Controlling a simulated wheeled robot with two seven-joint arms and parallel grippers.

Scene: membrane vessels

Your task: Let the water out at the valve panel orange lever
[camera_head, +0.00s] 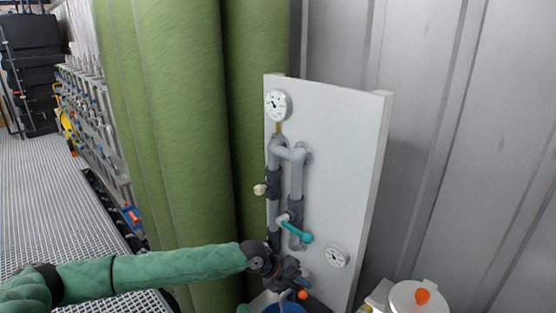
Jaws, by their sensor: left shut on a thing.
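The white valve panel (345,150) stands in front of the grey wall, with grey pipes (297,185) on its left side. My left gripper (294,279) is low at the panel's left edge. It is shut on the orange lever (303,294), whose orange end shows just below the fingers. The gripper hides the rest of the lever and its valve. A blue container (287,308) shows partly at the bottom edge below the gripper. I cannot see any water. My right gripper is out of view.
A teal lever (299,231) and a cream knob (260,189) sit on the pipes above my gripper. The panel has gauges (277,104) at top and lower right. Tall green vessels (190,130) stand left. A white lidded container (412,298) with an orange knob is lower right.

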